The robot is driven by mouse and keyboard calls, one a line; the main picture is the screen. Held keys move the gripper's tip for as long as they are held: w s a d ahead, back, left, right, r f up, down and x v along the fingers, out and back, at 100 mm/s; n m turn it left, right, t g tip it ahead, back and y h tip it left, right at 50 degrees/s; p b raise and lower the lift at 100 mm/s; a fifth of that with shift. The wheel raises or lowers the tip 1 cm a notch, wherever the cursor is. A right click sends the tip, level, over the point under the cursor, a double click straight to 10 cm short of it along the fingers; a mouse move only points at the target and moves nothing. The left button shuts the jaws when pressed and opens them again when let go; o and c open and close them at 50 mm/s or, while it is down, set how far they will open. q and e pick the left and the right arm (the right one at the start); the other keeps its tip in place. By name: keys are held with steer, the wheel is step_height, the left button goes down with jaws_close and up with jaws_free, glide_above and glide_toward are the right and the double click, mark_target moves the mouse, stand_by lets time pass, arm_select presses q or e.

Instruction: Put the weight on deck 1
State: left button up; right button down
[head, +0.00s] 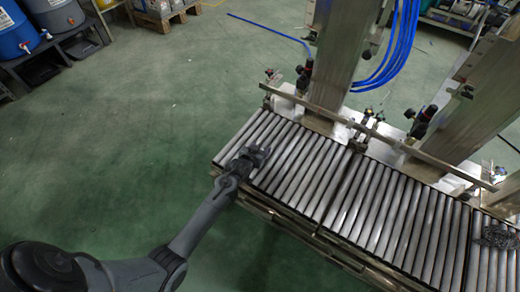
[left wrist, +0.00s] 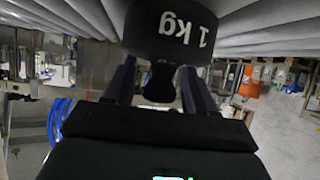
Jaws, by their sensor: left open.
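In the left wrist view a black weight (left wrist: 168,32) marked "1 kg" fills the top middle, with its label upside down. It rests against the grey rollers. Its narrow knob points toward my left gripper (left wrist: 160,88), whose two fingers stand open on either side of it. In the head view my left gripper (head: 258,154) is low over the left end of the roller conveyor (head: 300,165). The weight cannot be told apart from the dark gripper there. No deck label is readable, so I cannot tell which part is deck 1.
A metal rail (head: 335,112) runs along the conveyor's far side, with steel posts (head: 340,60) behind it. Blue hoses (head: 402,45) hang at the back. The rollers between are clear.

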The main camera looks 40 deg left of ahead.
arm_select(q)
steer(key=shift+s+d+r+p, duration=0.1)
steer(key=shift+s+r+p, duration=0.15)
steer(key=shift+r+p, duration=0.15)
steer(key=s+d+r+m+g+h+p, duration=0.1)
steer(key=s+d+r, duration=0.4)
steer(key=s, duration=0.6)
steer(key=s+d+r+m+g+h+p, duration=0.1)
steer(key=s+d+r+m+g+p, duration=0.1)
steer(key=s, duration=0.9)
steer(key=s+d+r+m+g+h+p, duration=0.1)
steer(key=s+d+r+g+p, duration=0.2)
steer(key=s+d+r+g, duration=0.2)
steer(key=s+d+r, duration=0.3)
steer(key=s+d, duration=0.1)
steer(key=s, duration=0.3)
steer(key=shift+r+m, duration=0.15)
steer(key=shift+m, duration=0.15)
steer(key=shift+r+p, duration=0.1)
steer(key=shift+p, duration=0.25)
